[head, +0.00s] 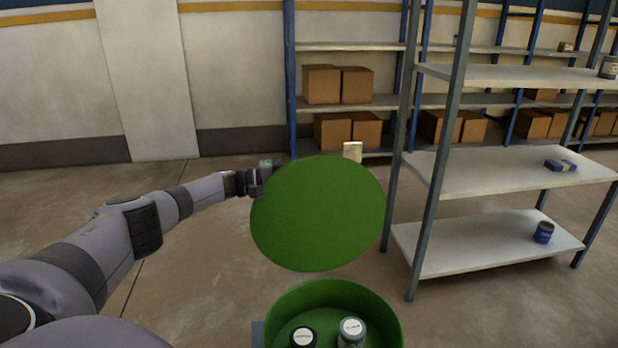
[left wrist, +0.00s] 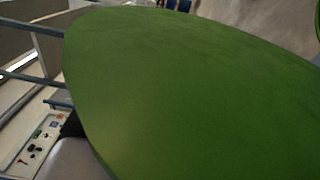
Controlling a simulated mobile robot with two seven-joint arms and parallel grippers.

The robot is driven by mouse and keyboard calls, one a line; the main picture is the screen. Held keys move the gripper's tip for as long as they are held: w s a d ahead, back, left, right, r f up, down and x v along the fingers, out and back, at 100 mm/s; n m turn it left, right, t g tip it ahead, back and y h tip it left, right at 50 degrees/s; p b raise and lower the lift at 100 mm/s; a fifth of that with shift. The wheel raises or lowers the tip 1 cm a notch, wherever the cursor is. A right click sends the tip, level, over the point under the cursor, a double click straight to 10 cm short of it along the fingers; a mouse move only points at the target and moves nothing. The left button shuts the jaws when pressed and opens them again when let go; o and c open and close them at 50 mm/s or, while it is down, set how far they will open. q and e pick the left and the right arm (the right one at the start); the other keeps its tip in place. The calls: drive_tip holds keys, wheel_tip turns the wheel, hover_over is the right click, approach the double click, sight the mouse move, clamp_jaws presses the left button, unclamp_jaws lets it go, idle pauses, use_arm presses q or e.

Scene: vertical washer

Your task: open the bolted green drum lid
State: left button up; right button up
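The green drum lid (head: 318,214) is a round disc standing steeply tilted above the drum, its flat face toward the head camera. The green drum (head: 393,318) below it is uncovered, and a narrow gap shows between its rim and the lid's lower edge. Two capped containers are inside, one dark (head: 303,338) and one grey (head: 352,332). My left gripper (head: 262,178) is at the lid's upper left edge; its fingertips are hidden, so its grip cannot be seen. In the left wrist view the lid (left wrist: 190,90) fills most of the picture. My right gripper is not in view.
A metal shelf rack (head: 480,250) stands close on the right, with a blue can (head: 543,232) on its bottom shelf. Cardboard boxes (head: 340,85) sit on shelves behind. A small pale block (head: 352,151) shows above the lid's top edge. Open floor lies to the left.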

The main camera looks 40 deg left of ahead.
sight(268, 180)
use_arm(q)
drive_tip(key=v, duration=0.5)
drive_tip(key=shift+s+a+p, duration=0.15)
drive_tip(key=shift+p, duration=0.25)
drive_tip(key=shift+s+a, duration=0.25)
drive_tip(key=shift+s, duration=0.05)
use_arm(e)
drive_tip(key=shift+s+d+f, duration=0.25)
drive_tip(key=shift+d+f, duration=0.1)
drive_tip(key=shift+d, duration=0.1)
use_arm(q)
drive_tip(key=shift+a, duration=0.1)
drive_tip(key=shift+v, duration=1.25)
drive_tip(key=v, duration=0.5)
drive_tip(key=shift+s+a, duration=0.1)
drive_tip(key=shift+s, duration=0.2)
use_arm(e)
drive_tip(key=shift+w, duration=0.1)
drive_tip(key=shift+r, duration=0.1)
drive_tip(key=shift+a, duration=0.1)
